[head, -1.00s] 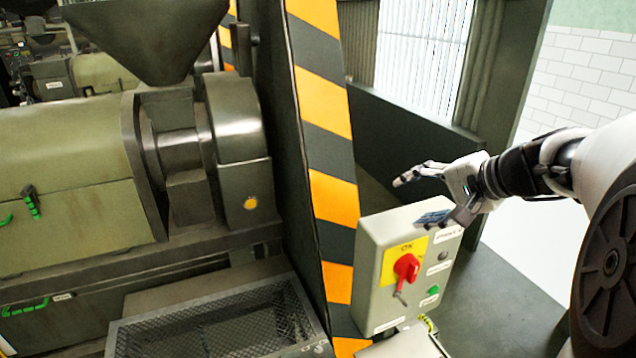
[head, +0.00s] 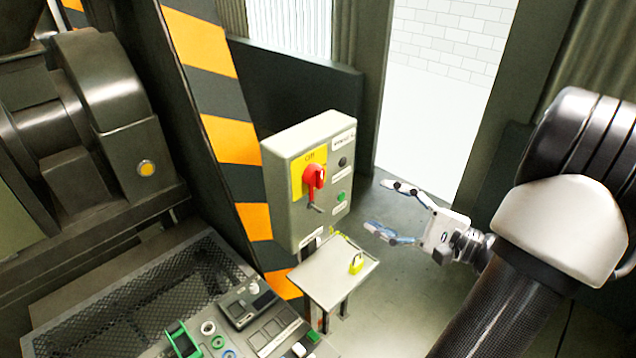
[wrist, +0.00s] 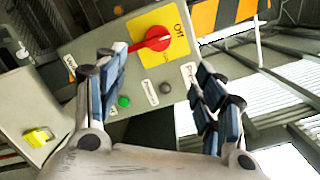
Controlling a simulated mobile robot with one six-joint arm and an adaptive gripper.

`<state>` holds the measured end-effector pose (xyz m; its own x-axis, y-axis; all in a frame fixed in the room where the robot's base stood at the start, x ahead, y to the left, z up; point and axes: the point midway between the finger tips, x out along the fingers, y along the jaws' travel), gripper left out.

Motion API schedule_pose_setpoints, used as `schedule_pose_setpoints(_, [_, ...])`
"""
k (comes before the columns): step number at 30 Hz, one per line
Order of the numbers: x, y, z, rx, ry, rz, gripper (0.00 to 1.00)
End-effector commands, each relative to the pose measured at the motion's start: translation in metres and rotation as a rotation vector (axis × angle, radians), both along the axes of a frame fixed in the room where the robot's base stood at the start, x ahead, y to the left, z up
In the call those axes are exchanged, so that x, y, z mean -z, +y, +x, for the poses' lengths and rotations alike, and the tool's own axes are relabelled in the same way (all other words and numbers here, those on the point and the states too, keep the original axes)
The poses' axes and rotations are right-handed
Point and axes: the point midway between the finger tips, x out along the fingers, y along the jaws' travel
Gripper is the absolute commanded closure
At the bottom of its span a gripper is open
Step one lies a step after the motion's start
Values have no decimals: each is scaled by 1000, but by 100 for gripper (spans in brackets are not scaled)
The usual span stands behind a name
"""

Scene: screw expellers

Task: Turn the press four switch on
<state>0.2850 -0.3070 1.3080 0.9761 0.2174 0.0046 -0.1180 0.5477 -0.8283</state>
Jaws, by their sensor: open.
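The switch is a red rotary handle (head: 315,177) on a yellow plate (head: 297,178), on the front of a grey control box (head: 304,222). The plate's upper edge appears to read "Off". A thin grey piece hangs below the handle. In the wrist view the red handle (wrist: 152,41) lies beyond and between my fingers, with the picture turned sideways. My gripper (head: 378,208) is open and empty, right of the box and apart from it. Its spread fingers (wrist: 160,70) point toward the box's front in the wrist view.
A dark button (head: 342,161), a green button (head: 341,196) and small labels share the box front. Below, a small shelf (head: 325,280) bears a yellow padlock (head: 356,264). A striped post (head: 232,140) stands left of the box. Floor at right (head: 400,225) is clear.

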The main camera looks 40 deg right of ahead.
Motion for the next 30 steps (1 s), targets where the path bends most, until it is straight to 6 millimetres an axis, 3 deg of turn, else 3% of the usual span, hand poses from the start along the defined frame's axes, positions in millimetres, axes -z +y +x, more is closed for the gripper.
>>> schedule_pose_setpoints(18, [0, 31, 126, -10, 4, -1, 37])
schedule_pose_setpoints(24, [0, 36, 150, -6, 4, -2, 37])
schedule_pose_setpoints(30, [0, 37, 157, -4, 4, -1, 37])
